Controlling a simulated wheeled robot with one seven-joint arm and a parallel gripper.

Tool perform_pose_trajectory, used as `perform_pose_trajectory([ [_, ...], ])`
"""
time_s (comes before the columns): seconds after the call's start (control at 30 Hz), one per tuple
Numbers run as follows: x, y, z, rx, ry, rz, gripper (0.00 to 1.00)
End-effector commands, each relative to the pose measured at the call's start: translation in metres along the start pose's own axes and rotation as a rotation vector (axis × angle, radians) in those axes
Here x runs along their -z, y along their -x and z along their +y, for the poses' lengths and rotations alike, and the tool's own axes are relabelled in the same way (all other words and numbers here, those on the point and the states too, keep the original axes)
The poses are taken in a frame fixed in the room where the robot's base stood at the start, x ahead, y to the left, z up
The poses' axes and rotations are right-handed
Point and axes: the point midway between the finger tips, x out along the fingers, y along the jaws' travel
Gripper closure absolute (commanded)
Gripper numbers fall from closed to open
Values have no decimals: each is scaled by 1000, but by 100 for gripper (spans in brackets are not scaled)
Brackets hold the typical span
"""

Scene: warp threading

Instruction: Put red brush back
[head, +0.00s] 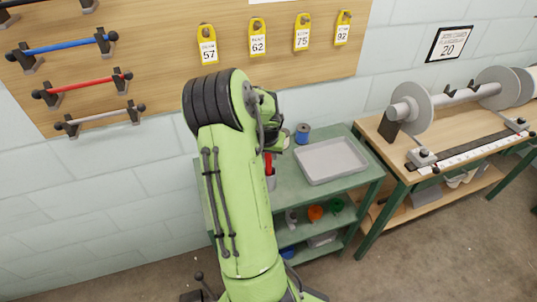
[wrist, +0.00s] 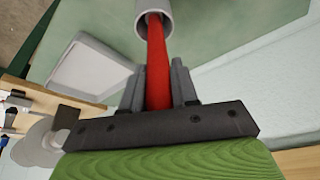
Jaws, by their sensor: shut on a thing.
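The red brush (wrist: 157,62) is between the two fingers of my gripper (wrist: 156,88) in the wrist view, which are shut on its handle. Its far end reaches into the mouth of a light grey cup (wrist: 168,10); how deep it sits is hidden. In the head view a bit of the red brush (head: 268,163) shows just right of my green arm, above the grey cup (head: 271,182) on the green cart (head: 300,205). My arm covers most of the gripper there.
A grey tray (head: 331,160) lies on the cart right of the cup, with a blue spool (head: 302,133) behind. Lower shelves hold several small items. A wooden bench (head: 455,135) with a large roller stands at right. A pegboard (head: 150,50) with rods and numbered tags hangs behind.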

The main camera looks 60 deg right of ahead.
Motion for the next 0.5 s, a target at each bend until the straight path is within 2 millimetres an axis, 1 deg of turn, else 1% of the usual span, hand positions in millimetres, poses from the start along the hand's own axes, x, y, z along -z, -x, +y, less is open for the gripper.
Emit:
perform_pose_trajectory([
  [0.1,1,1,0,0,0,1,100],
  [0.23,-1,-3,0,0,0,1,100],
  [0.27,-1,-2,0,0,0,0,68],
  [0.4,0,-1,0,0,0,0,47],
  [0.5,0,-1,0,0,0,0,46],
])
